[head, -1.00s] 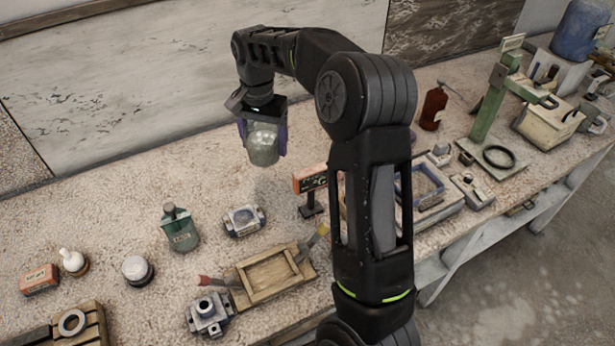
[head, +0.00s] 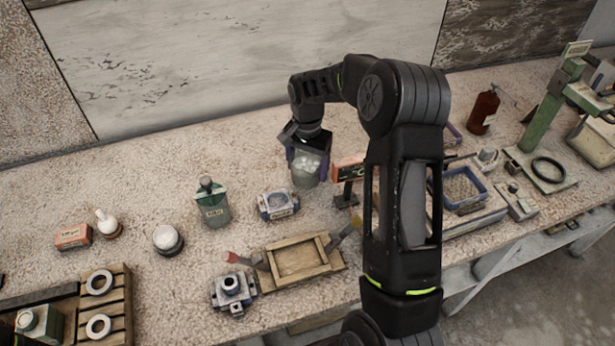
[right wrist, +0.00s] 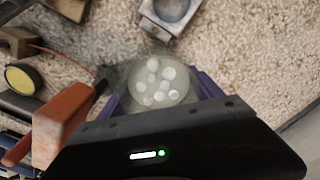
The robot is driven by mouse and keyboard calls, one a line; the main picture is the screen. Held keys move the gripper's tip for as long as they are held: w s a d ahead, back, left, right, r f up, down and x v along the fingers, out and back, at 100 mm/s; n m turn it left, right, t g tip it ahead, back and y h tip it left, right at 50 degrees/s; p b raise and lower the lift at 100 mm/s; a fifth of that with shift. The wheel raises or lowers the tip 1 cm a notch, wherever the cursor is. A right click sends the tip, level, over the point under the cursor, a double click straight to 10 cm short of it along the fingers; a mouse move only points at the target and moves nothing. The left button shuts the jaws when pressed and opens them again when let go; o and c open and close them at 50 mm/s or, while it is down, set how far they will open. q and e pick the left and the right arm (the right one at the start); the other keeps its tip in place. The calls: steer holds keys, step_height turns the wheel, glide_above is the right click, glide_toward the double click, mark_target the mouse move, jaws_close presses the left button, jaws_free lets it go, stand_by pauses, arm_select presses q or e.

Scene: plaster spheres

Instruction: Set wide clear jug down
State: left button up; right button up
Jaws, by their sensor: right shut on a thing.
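The wide clear jug (head: 305,171) holds several white spheres and is upright between the fingers of my right gripper (head: 306,165). The right wrist view looks down into the jug (right wrist: 158,84), with the right gripper (right wrist: 160,95) shut around it. The jug is close to the speckled bench top (head: 160,190); I cannot tell whether its base touches. My left gripper is not in view.
An orange sign (head: 347,169) on a dark stand is just right of the jug. A grey metal block (head: 277,204) and a green bottle (head: 212,204) stand to its left. A wooden frame (head: 300,259) lies in front. The bench behind the jug is clear.

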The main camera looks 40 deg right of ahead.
steer(key=shift+f+b, duration=1.1)
steer(key=shift+f, duration=0.75)
steer(key=shift+f, duration=0.15)
steer(key=o, duration=2)
